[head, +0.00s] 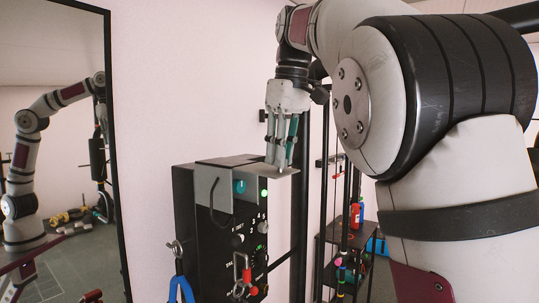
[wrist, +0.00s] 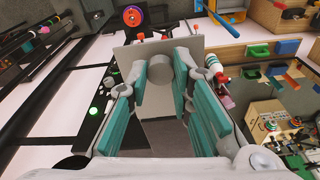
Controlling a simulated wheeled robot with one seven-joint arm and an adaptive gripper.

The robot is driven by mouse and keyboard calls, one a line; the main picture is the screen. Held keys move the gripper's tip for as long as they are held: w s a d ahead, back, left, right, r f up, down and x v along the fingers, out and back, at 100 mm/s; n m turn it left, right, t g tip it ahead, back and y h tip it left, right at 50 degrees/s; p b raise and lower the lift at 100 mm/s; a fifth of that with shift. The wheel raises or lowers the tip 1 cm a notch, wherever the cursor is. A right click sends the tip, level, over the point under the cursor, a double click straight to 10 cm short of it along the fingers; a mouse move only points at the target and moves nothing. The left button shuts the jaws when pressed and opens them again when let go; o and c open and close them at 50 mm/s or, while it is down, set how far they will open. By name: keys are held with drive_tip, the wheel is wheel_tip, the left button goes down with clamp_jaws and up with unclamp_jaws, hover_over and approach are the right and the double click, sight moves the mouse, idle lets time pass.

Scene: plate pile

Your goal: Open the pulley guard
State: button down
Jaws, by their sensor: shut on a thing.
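A flat grey plate with a short round knob (wrist: 160,74), which looks like the pulley guard (wrist: 203,49), shows at the top middle of the wrist view. In the head view, the guard (head: 233,161) is at the top of a black control box (head: 184,215), sticking out to the right under my fingers. My gripper (head: 280,163) points down there. In the wrist view, my gripper's teal-padded fingertips (wrist: 161,84) are on both sides of the knob, shut on it. What lies beneath the plate is mostly hidden.
The box front has a lit green button (head: 264,193), knobs and a red clip (head: 243,272). A black post (head: 301,215) stands close behind my gripper. A mirror (head: 60,150) is at the left.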

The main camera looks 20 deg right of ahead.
drive_tip(key=shift+w+a+r+g, duration=0.15)
drive_tip(key=shift+w+r+g, duration=0.05)
drive_tip(key=shift+r+g, duration=0.1)
drive_tip(key=shift+h, duration=0.3)
drive_tip(key=c, duration=1.4)
unclamp_jaws()
drive_tip(key=shift+w, duration=0.1)
